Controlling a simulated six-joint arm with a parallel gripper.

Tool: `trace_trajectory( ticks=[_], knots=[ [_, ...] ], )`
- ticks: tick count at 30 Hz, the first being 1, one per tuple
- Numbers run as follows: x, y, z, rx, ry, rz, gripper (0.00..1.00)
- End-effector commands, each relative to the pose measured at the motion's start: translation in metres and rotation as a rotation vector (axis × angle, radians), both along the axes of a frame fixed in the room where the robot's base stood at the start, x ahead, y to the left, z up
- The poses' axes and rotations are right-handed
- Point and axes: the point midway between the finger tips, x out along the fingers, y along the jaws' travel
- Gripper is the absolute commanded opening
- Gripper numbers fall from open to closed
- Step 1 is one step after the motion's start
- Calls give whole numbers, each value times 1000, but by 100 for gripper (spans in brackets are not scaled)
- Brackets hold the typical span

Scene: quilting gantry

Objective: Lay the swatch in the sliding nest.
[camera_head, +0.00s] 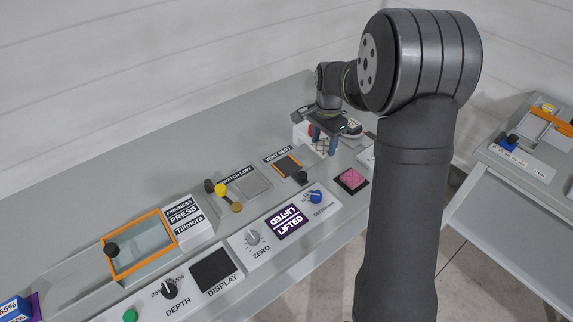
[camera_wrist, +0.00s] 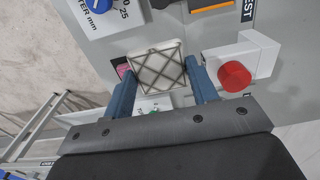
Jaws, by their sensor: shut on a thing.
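My gripper (camera_head: 324,138) points down over the back right of the bench, with its blue fingers closed on a cream swatch (camera_wrist: 157,68) with a dark diamond pattern. The swatch shows face-on between the fingertips in the wrist view and partly below my fingers in the head view (camera_head: 322,148). I cannot tell whether it touches the bench. A small orange-edged dark recess (camera_head: 288,166), beside a label that seems to end in "NEST", lies left of my gripper; it looks empty and a black knob (camera_head: 302,177) stands at its near corner.
A pink swatch (camera_head: 352,181) lies on a dark pad nearer the front. A white block with a red button (camera_wrist: 235,77) stands close to my gripper. A grey plate (camera_head: 250,187), yellow and black knobs, a purple "LIFTED" display (camera_head: 288,222) and an orange-framed window (camera_head: 140,244) lie leftward.

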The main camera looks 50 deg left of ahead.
Motion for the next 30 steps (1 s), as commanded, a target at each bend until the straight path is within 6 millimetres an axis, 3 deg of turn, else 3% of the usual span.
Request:
trace_trajectory(
  ticks=[16, 23, 30],
  knots=[
    [-57, 88, -63, -1, 1, -6, 32],
    [-63, 96, -74, -1, 1, -7, 32],
    [-62, 96, -107, -2, 1, -7, 32]
  ],
)
